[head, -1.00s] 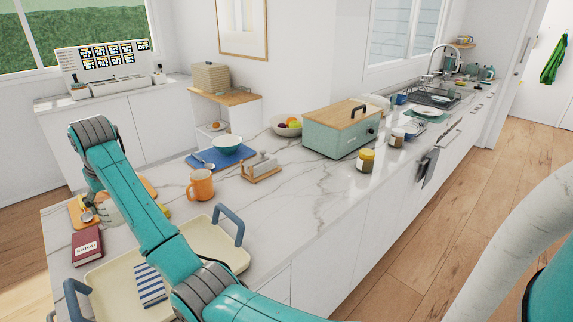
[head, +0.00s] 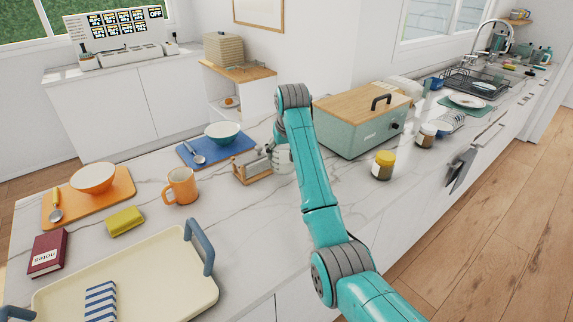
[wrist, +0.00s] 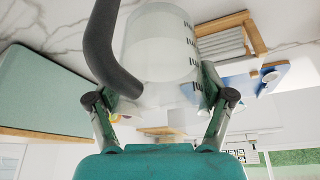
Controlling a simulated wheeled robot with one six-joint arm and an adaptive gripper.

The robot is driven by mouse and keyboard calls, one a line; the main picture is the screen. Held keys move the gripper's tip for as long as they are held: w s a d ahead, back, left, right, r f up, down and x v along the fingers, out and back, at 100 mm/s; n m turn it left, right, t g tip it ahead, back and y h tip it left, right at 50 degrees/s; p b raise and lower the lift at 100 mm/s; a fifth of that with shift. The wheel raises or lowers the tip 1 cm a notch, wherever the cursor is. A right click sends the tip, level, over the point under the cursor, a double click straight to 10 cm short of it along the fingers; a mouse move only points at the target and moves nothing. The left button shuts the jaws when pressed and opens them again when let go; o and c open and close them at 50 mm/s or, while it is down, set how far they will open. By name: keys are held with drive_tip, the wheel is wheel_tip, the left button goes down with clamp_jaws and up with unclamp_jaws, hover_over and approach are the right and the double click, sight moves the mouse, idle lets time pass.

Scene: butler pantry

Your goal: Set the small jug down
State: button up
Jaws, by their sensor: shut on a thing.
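The small jug is a clear, whitish vessel with dark measuring marks and a dark handle. It fills the middle of the wrist view (wrist: 160,65). My gripper (wrist: 162,92) is shut on it, with one finger at each side. In the head view the jug (head: 283,160) is partly hidden behind my arm. It is over the marble counter (head: 225,220), between the wooden holder (head: 250,172) and the green box (head: 345,138). I cannot tell whether its base touches the counter.
Left of the holder are an orange mug (head: 181,187) and a blue board (head: 222,150) with a bowl. Jars (head: 383,166) stand right of my arm. A cream tray (head: 140,290) lies in front. The marble between tray and holder is clear.

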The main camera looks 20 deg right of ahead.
sight(285, 164)
drive_tip(key=shift+d+f, duration=0.3)
drive_tip(key=shift+f, duration=0.5)
wheel_tip(285, 164, down, 3)
drive_tip(key=shift+f, duration=0.1)
drive_tip(key=shift+a, duration=0.1)
drive_tip(key=o, duration=1.3)
drive_tip(key=shift+f, duration=0.15)
drive_tip(key=shift+c, duration=0.2)
